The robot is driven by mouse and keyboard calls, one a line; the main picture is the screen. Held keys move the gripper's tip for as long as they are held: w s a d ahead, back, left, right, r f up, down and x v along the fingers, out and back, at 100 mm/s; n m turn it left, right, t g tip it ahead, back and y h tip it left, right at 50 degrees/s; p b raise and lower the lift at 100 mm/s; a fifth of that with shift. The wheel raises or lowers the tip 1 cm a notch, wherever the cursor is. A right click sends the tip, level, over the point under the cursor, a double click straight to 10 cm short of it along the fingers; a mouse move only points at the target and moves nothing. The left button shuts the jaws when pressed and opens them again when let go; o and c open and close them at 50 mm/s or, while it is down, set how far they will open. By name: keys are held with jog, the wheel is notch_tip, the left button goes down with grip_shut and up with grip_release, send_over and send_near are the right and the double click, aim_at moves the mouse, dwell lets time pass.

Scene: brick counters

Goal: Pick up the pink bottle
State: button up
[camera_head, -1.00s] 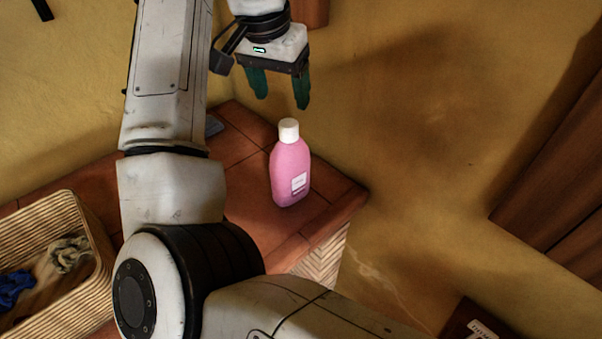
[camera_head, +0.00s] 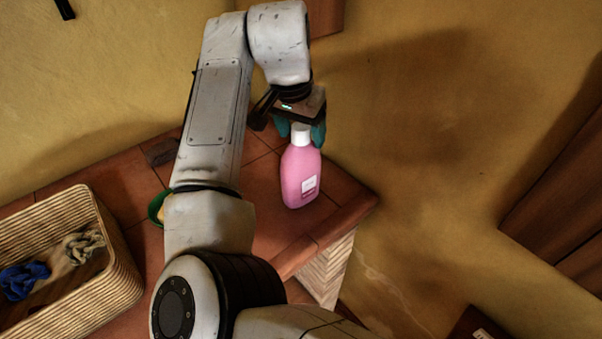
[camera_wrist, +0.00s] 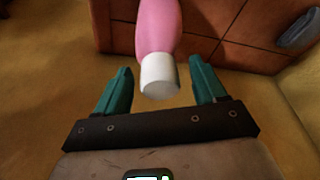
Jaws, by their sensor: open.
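The pink bottle (camera_head: 300,175) stands upright on the brick counter (camera_head: 345,200), near its right end. It has a white cap and a small white label. My gripper (camera_head: 300,133) is just above and behind the bottle in the head view, with its green fingers at either side of the cap. In the wrist view my gripper (camera_wrist: 162,88) is open, and the white cap of the bottle (camera_wrist: 158,25) lies between the two fingers, with a gap on each side. The bottle's body extends away beyond the fingertips.
A wicker basket (camera_head: 118,285) with blue and beige cloths stands at the left. A green bowl (camera_head: 155,208) is partly hidden behind my arm. A dark item (camera_head: 162,151) lies near the back wall. The counter ends just right of the bottle.

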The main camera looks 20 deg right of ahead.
grip_shut()
dwell(0.6)
jog(key=shift+r, duration=0.1)
dwell(0.6)
